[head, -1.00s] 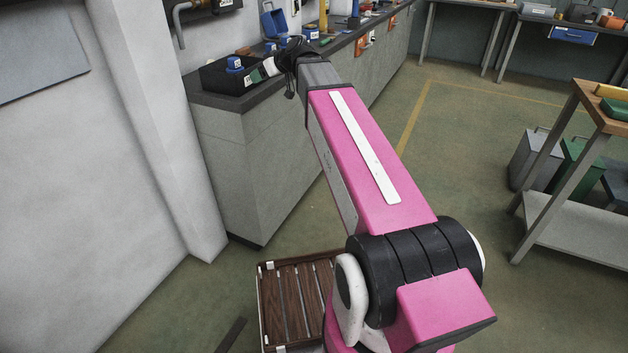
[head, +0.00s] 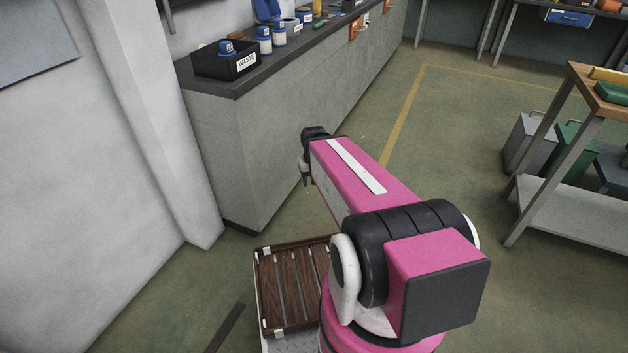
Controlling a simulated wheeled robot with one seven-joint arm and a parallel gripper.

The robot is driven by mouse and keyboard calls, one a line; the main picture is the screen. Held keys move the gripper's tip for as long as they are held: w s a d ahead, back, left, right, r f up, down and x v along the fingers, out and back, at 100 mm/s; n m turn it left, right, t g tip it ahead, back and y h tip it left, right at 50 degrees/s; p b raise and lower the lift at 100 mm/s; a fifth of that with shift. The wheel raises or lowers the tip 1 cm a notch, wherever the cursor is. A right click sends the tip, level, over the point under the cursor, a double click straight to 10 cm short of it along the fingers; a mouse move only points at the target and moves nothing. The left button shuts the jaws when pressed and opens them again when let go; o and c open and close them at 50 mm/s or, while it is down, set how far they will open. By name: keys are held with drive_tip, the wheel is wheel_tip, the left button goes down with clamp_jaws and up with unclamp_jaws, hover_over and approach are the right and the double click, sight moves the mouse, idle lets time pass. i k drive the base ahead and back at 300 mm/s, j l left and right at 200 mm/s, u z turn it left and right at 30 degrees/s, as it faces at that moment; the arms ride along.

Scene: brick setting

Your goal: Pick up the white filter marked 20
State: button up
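Two white filters with blue tops, one (head: 265,40) nearer the bin and one (head: 280,34) just behind it, stand upright on the dark counter (head: 222,90). A blue-topped item (head: 226,50) sits inside the black bin labelled WASTE. The markings on the filters are too small to read, so I cannot tell which is marked 20. My gripper (head: 305,180) hangs low in front of the counter's side, below the counter top and well away from the filters. Its fingers are small and mostly hidden by my arm; whether it holds anything cannot be seen.
The black WASTE bin (head: 240,66) stands near the counter's left end. Other containers and tools stand farther back along the counter. A slatted wooden tray (head: 292,322) lies beside my base. A wooden-topped bench (head: 590,85) stands at right. The floor between is clear.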

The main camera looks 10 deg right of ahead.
sight(279, 30)
drive_tip(key=i+l+u, duration=0.2)
drive_tip(key=l, duration=0.4)
drive_tip(key=i+l+u, duration=0.15)
drive_tip(key=l, duration=0.5)
drive_tip(key=i+l+u, duration=0.2)
drive_tip(key=l, duration=0.45)
drive_tip(key=l+u, duration=0.2)
drive_tip(key=l, duration=0.4)
drive_tip(key=k, duration=0.05)
